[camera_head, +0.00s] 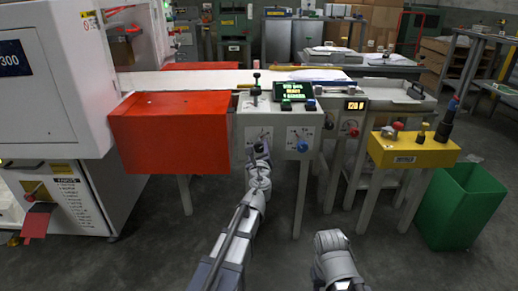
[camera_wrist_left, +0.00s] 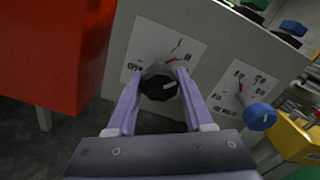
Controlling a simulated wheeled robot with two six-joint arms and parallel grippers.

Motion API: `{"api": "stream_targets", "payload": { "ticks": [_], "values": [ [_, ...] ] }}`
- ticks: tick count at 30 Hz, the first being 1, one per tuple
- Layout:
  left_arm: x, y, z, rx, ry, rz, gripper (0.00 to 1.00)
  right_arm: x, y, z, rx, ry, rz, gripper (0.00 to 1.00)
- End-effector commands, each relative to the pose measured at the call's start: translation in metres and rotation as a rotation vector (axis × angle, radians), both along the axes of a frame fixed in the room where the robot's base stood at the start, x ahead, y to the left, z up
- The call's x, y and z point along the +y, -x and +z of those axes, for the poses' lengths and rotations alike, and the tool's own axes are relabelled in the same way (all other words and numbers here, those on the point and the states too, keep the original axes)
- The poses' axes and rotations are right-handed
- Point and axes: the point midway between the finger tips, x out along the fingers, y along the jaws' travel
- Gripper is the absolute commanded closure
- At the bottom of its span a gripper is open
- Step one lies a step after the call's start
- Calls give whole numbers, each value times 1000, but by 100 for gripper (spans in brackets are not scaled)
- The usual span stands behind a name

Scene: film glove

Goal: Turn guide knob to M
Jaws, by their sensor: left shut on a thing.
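A black knob (camera_wrist_left: 160,84) with a pale pointer line sits on a white dial plate (camera_wrist_left: 186,40) on the front of the grey control box (camera_head: 252,118). My left gripper (camera_head: 260,150) is in front of that plate; in the left wrist view its two fingers (camera_wrist_left: 161,78) are shut on the sides of the black knob. A blue knob (camera_wrist_left: 260,116) is on a second dial plate to the right and is untouched. It also shows in the head view (camera_head: 303,145). The dial lettering is too small to read surely.
A red-orange cover (camera_head: 168,132) is just left of the control box. A small screen (camera_head: 294,90) and a lever (camera_head: 256,86) are on the box top. A yellow box (camera_head: 412,152) and green bin (camera_head: 460,205) are at the right.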

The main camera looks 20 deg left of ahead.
Motion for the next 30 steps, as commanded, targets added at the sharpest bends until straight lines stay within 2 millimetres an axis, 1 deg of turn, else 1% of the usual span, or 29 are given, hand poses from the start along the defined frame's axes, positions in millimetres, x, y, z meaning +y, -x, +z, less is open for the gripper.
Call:
{"api": "stream_targets", "payload": {
  "ticks": [6, 12, 28, 29, 30],
  "values": [
    [-1, 1, -1, 29, -99, -1, 100, 0, 0, 0, 0, 0, 0, 50],
    [-1, 1, -1, 42, -146, -1, 100, 0, 0, 0, 0, 0, 0, 50],
    [-1, 2, -1, 46, -160, -2, 100, 0, 0, 0, 0, 0, 0, 50],
    [-1, 2, -1, 46, -160, -2, 45, 0, 0, -1, 0, 0, 0, 50],
    [-1, 2, -1, 46, -160, -2, 40, 0, 0, -1, 0, 0, 0, 50]
  ]
}}
